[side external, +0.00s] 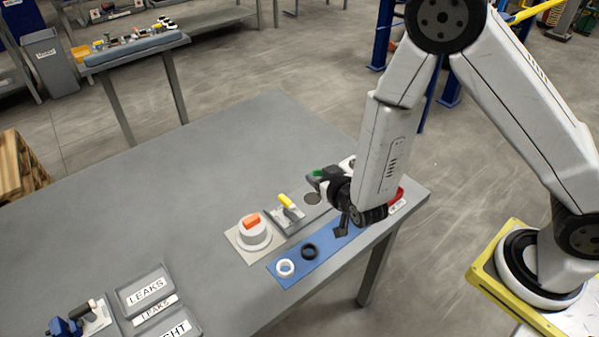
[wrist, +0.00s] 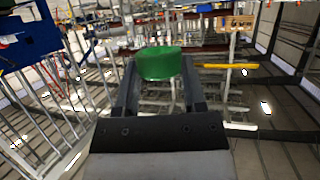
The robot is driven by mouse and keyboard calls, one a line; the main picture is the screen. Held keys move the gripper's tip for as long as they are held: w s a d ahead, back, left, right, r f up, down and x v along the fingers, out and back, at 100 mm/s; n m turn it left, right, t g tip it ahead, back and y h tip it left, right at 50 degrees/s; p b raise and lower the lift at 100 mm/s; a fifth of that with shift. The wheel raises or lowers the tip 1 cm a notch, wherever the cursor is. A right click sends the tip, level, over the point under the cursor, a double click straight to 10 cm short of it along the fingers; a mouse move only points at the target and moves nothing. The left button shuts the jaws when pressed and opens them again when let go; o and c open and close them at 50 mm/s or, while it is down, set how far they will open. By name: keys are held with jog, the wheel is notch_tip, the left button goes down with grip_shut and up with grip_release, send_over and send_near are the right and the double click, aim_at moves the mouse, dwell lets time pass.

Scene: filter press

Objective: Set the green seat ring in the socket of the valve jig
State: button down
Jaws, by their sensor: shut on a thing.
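The green seat ring (wrist: 162,64) is held between the two fingertips of my gripper (wrist: 160,78) in the wrist view. In the side external view the ring (side external: 319,174) shows as a small green patch at the tip of my gripper (side external: 318,180), above the table's right part. My gripper is tilted well over, and the wrist view looks out across the room. A grey fixture with a yellow-handled clamp (side external: 288,206) stands left of the gripper, with a dark round spot (side external: 312,198) beside it. I cannot tell for certain which part is the jig's socket.
A blue mat (side external: 300,277) holds a white ring (side external: 286,267) and a black ring (side external: 309,251). A white round part with an orange top (side external: 253,231) stands left of the clamp. Labelled trays (side external: 146,290) lie at the front left. The table's back left is clear.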

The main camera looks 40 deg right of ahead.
jog(key=w+d+r+n+y, duration=0.2)
jog(key=w+d+r+y, duration=0.1)
jog(key=w+d+r, duration=0.2)
jog(key=shift+w+d+r+n, duration=0.25)
jog(key=shift+d+r, duration=1)
jog(key=shift+r, duration=0.7)
jog(key=shift+a+f, duration=0.1)
jog(key=s+a+f+m+h, duration=0.4)
jog(key=s+a+f, duration=0.4)
jog(key=s+f, duration=0.4)
jog(key=shift+s+a+f+g+h, duration=0.2)
jog(key=shift+a+f+g+h, duration=0.1)
jog(key=shift+a+f+h, duration=0.15)
jog(key=shift+f, duration=2.9)
